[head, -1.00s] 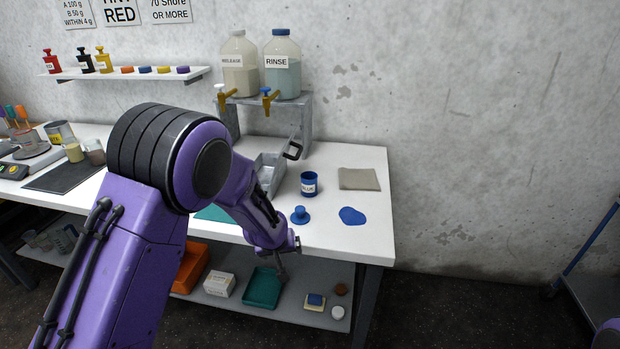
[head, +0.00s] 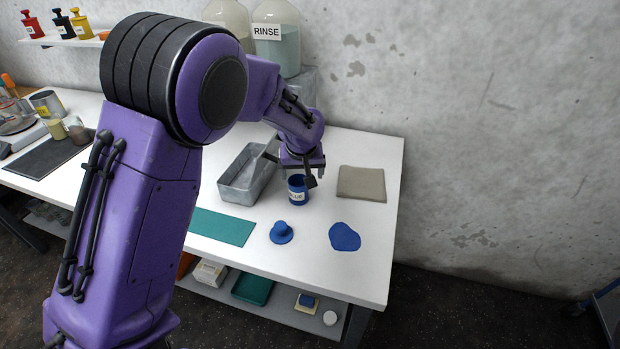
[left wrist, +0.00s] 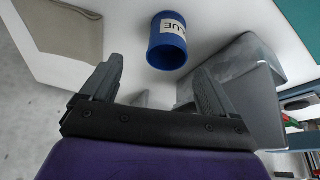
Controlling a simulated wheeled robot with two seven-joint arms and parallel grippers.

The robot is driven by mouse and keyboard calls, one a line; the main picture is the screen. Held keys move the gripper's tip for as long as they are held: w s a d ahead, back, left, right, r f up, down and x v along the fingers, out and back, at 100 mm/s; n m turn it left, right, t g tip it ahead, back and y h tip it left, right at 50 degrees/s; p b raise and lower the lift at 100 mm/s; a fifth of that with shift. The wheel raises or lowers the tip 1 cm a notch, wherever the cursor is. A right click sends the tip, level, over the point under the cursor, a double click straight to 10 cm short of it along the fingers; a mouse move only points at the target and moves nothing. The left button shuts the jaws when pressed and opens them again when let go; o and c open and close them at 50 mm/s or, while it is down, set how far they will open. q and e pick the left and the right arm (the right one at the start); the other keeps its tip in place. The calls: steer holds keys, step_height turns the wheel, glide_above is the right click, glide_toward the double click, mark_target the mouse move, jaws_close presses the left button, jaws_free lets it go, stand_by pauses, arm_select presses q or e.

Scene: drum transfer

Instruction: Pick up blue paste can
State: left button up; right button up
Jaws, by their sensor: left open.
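The blue paste can (head: 298,193) stands upright on the white table with a white label on its side. In the left wrist view the can (left wrist: 167,47) is beyond the fingertips, roughly centred between the fingers and apart from them. My left gripper (head: 309,179) is just above and behind the can in the head view and partly overlaps its top. In the left wrist view the gripper (left wrist: 158,78) is open and empty. My right gripper does not show.
A grey metal tray (head: 232,192) stands left of the can. A folded beige cloth (head: 361,183) lies to its right. A blue lid (head: 281,232), a blue puddle (head: 344,237) and a teal mat (head: 222,227) lie in front. The RINSE jug (head: 280,48) is behind.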

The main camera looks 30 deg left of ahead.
mark_target(299, 188)
arm_select(q)
steer(key=f, duration=0.2)
steer(key=a+f+p, duration=0.1)
steer(key=shift+w+a+f, duration=0.1)
steer(key=shift+a+f, duration=0.05)
steer(key=shift+f, duration=0.2)
steer(key=p+x, duration=0.2)
steer(key=x, duration=0.3)
steer(key=shift+w+a+f, duration=0.2)
steer(key=shift+w+f, duration=0.05)
steer(key=shift+f, duration=0.25)
steer(key=shift+s+r, duration=0.1)
steer(key=shift+s, duration=0.1)
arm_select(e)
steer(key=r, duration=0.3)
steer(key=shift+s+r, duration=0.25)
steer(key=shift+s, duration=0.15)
arm_select(q)
steer(key=shift+w, duration=0.1)
steer(key=c, duration=1.2)
steer(key=shift+o, duration=0.2)
steer(key=shift+d+r, duration=0.1)
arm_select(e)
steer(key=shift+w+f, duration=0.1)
